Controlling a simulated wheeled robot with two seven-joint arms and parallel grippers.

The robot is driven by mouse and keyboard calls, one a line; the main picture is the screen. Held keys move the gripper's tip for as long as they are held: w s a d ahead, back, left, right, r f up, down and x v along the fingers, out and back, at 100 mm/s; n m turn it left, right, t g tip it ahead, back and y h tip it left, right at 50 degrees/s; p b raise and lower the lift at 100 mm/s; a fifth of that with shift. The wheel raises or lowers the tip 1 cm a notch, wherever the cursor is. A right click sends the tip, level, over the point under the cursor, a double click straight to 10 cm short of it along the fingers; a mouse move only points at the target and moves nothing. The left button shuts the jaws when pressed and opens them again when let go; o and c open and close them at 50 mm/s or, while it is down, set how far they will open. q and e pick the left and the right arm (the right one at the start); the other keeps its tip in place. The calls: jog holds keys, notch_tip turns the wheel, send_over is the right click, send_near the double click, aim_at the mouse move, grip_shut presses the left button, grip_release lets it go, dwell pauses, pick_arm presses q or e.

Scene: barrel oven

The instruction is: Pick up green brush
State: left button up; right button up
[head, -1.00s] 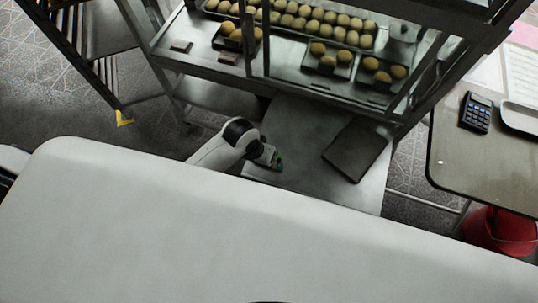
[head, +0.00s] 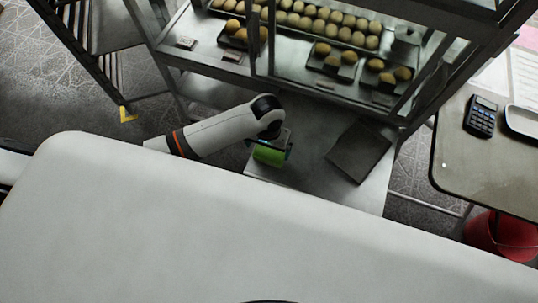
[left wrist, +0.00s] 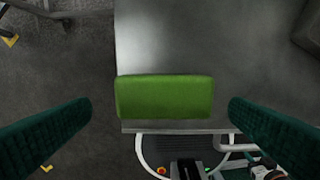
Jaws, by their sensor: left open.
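The green brush (left wrist: 165,97) shows in the left wrist view as a bright green block near the edge of a grey metal table. It also shows in the head view (head: 268,155), partly covered by my left gripper (head: 275,143). In the left wrist view the two dark green fingers of my left gripper (left wrist: 160,128) are spread wide, one on each side of the brush, with gaps between. The gripper is open and empty. My right gripper is not in view.
The grey metal table (head: 310,182) carries a dark flat tray (head: 357,152) to the right. A glass cabinet with several buns (head: 325,22) stands behind. A side table (head: 470,155) with a calculator (head: 481,116) is at the right, above a red bucket (head: 497,235).

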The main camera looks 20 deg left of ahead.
aim_at(269, 154)
pick_arm(q)
jog(key=f, duration=0.5)
jog(key=shift+d+f, duration=0.1)
jog(key=shift+d, duration=0.1)
jog(key=shift+c, duration=0.2)
jog(key=c, duration=0.8)
jog(key=shift+r+p, duration=0.35)
jog(key=shift+r, duration=4.7)
